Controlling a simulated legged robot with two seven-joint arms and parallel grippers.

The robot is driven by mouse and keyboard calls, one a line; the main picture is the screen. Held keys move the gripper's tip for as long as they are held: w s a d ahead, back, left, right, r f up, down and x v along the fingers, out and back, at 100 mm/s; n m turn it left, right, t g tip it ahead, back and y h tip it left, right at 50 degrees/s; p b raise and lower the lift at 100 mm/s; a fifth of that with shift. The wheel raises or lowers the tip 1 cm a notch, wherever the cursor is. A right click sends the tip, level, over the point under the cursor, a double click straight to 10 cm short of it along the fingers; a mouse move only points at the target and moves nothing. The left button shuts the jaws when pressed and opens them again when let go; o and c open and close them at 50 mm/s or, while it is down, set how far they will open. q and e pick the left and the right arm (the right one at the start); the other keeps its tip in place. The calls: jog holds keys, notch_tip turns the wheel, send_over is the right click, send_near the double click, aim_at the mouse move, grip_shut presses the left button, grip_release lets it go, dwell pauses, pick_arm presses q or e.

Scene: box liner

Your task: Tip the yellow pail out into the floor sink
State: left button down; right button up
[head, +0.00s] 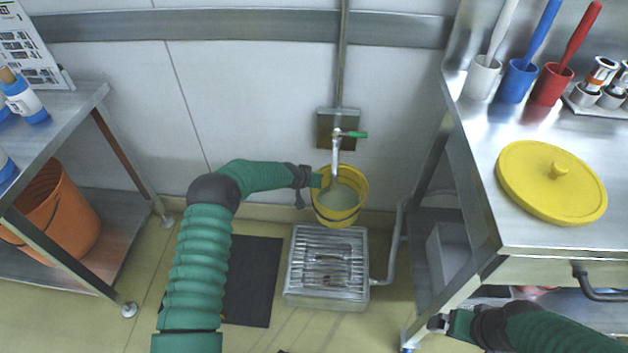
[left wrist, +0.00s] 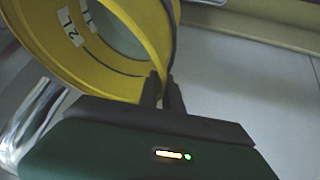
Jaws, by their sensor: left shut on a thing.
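The yellow pail (head: 357,208) hangs under the wall tap, by the back edge of the floor sink. Pale, cloudy liquid shows inside it, and it looks close to upright. The floor sink (head: 327,265) is a low metal box with a slatted grate, in front of and below the pail. My left gripper (head: 314,181) is shut on the pail's left rim. In the left wrist view the fingers (left wrist: 164,92) pinch the pail wall (left wrist: 112,78), which carries volume labels inside. My right gripper (head: 440,322) is low by the right table's leg; its fingers are unclear.
The tap (head: 337,145) with a green lever stands right above the pail. A drain pipe (head: 396,245) runs right of the sink. A steel table (head: 470,170) holds a yellow lid (head: 535,190). An orange bucket (head: 60,220) sits on the left shelf. A dark mat (head: 252,282) lies left of the sink.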

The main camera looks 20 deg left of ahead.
pick_arm(q)
jog(key=shift+d+f+t+b, duration=0.1)
jog(key=shift+f+t+b, duration=0.4)
jog(key=shift+t, duration=0.3)
jog(key=s+f+m+t+h+b, duration=0.1)
jog(key=s+f+t+b, duration=0.4)
jog(key=b, duration=1.1)
jog(key=s+f+m+t+h+b, duration=0.1)
jog(key=s+f+t+b, duration=0.5)
jog(key=f+t+b, duration=0.3)
jog(key=shift+m+t+b, duration=0.4)
jog(key=shift+t+b, duration=1.8)
jog(key=shift+b, duration=1.35)
jog(key=shift+d, duration=0.1)
